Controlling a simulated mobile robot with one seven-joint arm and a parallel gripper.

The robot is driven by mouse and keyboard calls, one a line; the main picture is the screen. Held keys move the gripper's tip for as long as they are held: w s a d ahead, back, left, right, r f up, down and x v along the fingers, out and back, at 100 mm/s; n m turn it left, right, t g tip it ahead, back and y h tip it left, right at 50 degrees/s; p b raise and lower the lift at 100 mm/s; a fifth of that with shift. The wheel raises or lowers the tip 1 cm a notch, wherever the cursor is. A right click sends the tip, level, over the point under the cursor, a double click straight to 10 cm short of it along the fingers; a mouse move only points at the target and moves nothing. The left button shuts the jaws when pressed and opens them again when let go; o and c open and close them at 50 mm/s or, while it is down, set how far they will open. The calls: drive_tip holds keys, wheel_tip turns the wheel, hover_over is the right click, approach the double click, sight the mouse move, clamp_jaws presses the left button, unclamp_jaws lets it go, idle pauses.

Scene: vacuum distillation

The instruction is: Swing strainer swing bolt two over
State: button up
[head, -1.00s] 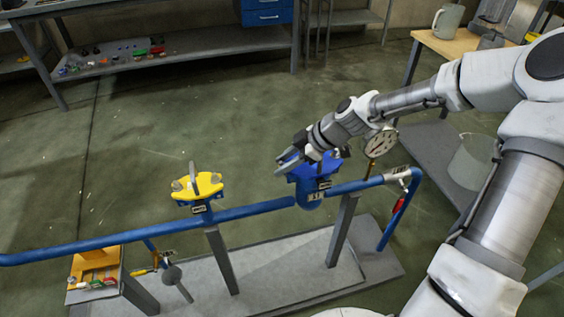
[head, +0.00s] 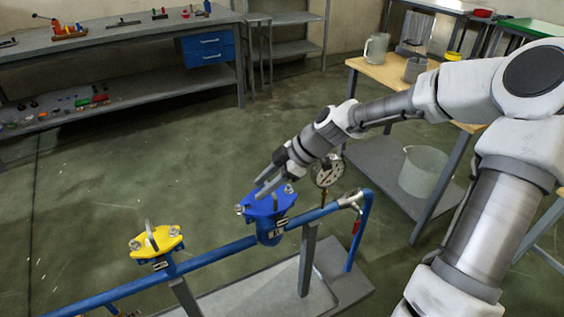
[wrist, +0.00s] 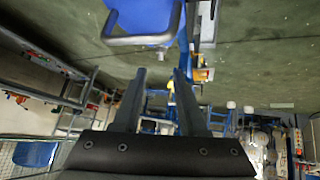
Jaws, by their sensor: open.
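A blue strainer (head: 268,208) with a blue cover sits on the blue pipe in the head view. Small metal bolts show on its cover, one at the left end (head: 240,209) and one at the right (head: 288,189). Which one is bolt two I cannot tell. My gripper (head: 263,188) is at the cover's upper left side, partly hiding it. In the wrist view my gripper (wrist: 160,76) has its fingers apart with nothing between them. The blue cover (wrist: 148,16) and its grey handle (wrist: 140,39) lie beyond the fingertips at the top.
A yellow-covered strainer (head: 156,243) stands to the left on the same blue pipe (head: 215,255). A pressure gauge (head: 328,171) is close behind my gripper. A wooden-topped table (head: 390,80) is at the right, and a grey bench (head: 110,38) at the back. The floor between is open.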

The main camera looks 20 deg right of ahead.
drive_tip(key=p+v, duration=0.1)
drive_tip(key=v, duration=0.6)
drive_tip(key=shift+p, duration=0.35)
